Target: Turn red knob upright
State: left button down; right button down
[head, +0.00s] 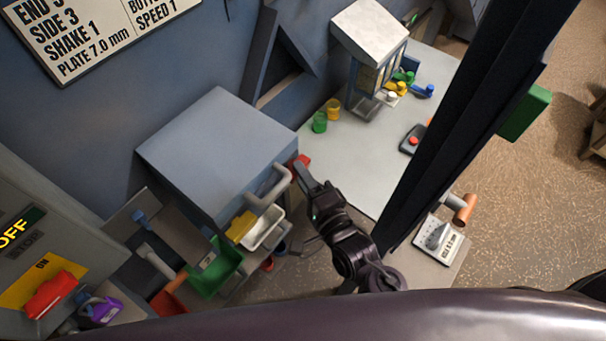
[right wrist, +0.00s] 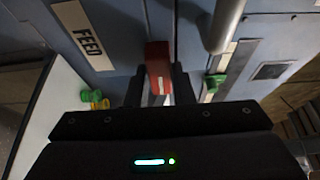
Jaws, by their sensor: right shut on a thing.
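The red knob (right wrist: 158,68) is on the blue-grey machine face, right of the FEED label (right wrist: 84,36) in the right wrist view. It is a narrow block with a white mark on its end, and its long side runs roughly up and down in that picture. My right gripper (right wrist: 160,90) is shut on it, one dark finger on each side. In the head view the knob (head: 303,160) shows as a small red patch at the fingertips of my right gripper (head: 302,170); most of it is hidden. My left gripper is not in view.
A grey bar handle (head: 270,188) sticks out close to my right gripper. Below it are a white tray (head: 265,230) and a green bin (head: 215,268). A pale table (head: 350,165) with green and yellow cups (head: 320,122) lies to the right.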

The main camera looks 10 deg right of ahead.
jog(key=shift+f, duration=0.1)
jog(key=shift+f+n+t+y+b, duration=0.15)
jog(key=shift+n+t+y+b, duration=0.35)
jog(key=shift+n+b, duration=0.85)
jog(key=shift+f+n+t+y+b, duration=0.1)
jog(key=shift+n+t+y+b, duration=0.35)
jog(key=shift+n, duration=1.7)
jog(key=c, duration=1.2)
grip_release()
jog(key=shift+d, duration=0.1)
jog(key=shift+c, duration=0.2)
